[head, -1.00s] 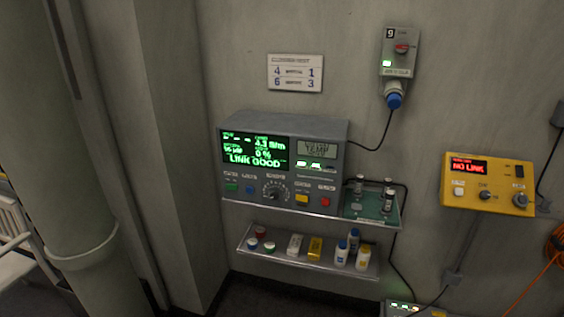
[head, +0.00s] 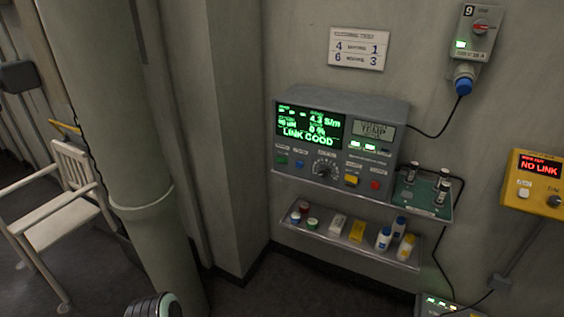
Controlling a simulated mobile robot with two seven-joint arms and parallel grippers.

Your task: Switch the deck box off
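A grey instrument box (head: 337,150) stands on a wall shelf right of centre. Its green screen (head: 309,122) reads LINK GOOD, and a smaller grey display (head: 374,131) shows TEMP. Below them are a round dial (head: 325,168), a green button (head: 282,159), a blue button (head: 300,164), a yellow button (head: 351,180) and a red button (head: 375,185). A yellow box (head: 533,190) at the right edge shows NO LINK in red and is partly cut off. I cannot read which one is named the deck box.
A switch box (head: 474,40) marked 9, with a red knob and blue plug, is on the wall. A green board (head: 424,194) sits beside the grey box. Bottles and jars stand on a lower shelf (head: 345,243). A pipe (head: 140,150) and white chair (head: 62,205) are left.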

